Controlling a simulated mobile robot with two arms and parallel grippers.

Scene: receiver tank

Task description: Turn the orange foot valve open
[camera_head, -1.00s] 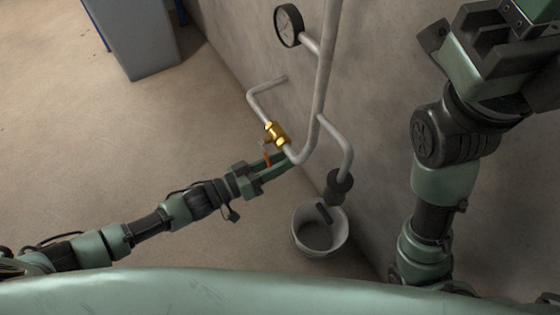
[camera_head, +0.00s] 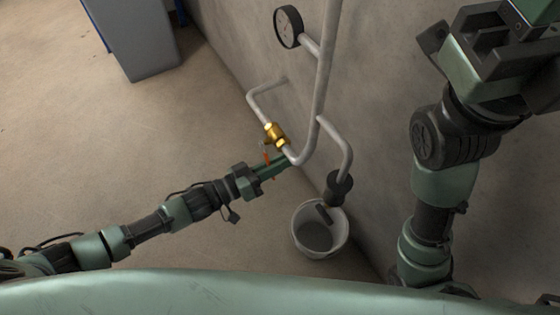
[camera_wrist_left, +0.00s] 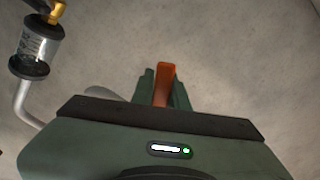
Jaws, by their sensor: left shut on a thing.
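The orange valve handle (camera_head: 266,157) hangs below a brass valve body (camera_head: 275,134) on the grey wall pipe. My left gripper (camera_head: 281,164) is shut on the handle. In the left wrist view the orange handle (camera_wrist_left: 165,78) stands between the two green fingers, which partly hide it. My right gripper (camera_head: 500,45) is at the top right, cut off by the frame edge and well away from the valve. Its fingertips are not clear enough to tell their state.
A pressure gauge (camera_head: 288,27) sits on the pipe near the wall. A white bucket (camera_head: 309,249) stands on the floor under the dark pipe end (camera_head: 339,186). A grey cabinet (camera_head: 140,40) stands at the upper left. The floor at left is clear.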

